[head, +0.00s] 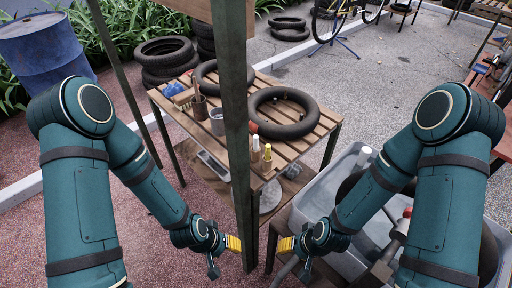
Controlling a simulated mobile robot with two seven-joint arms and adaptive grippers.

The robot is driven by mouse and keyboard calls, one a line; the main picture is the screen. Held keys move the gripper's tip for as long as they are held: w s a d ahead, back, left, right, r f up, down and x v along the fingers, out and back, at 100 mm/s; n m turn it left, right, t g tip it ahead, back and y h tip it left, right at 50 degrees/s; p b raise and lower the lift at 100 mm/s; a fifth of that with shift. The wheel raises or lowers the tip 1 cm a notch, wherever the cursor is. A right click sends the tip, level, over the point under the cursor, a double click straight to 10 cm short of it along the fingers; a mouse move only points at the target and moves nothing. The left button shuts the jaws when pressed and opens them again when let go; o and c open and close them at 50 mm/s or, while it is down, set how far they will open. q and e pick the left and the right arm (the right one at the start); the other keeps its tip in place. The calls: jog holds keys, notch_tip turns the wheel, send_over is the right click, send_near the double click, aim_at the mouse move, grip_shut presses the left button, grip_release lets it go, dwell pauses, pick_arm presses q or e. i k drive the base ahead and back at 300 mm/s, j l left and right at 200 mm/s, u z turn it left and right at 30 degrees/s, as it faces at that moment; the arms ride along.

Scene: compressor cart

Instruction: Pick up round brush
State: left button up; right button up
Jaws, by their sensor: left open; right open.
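A brown cup (199,110) stands on the left part of the slatted wooden table (222,140), with a thin brush-like handle (196,84) rising from it. Next to it lies a small tan block-like item (182,97), perhaps a brush. Both are too small to tell clearly which is the round brush. My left gripper (226,254) is open and empty, low in front of the table and left of the dark post. My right gripper (295,254) is open and empty, just right of that post. Neither touches anything on the table.
A dark upright post (235,150) stands between my grippers and partly hides the table. The table also bears inner tubes (284,112), a grey cup (217,122) and two small yellow-topped bottles (267,156). A grey tub (345,170) is at right.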

aim_at(197, 94)
jog(key=j, duration=0.4)
jog(key=i+j, duration=0.15)
jog(key=j, duration=0.7)
jog(key=i, duration=0.05)
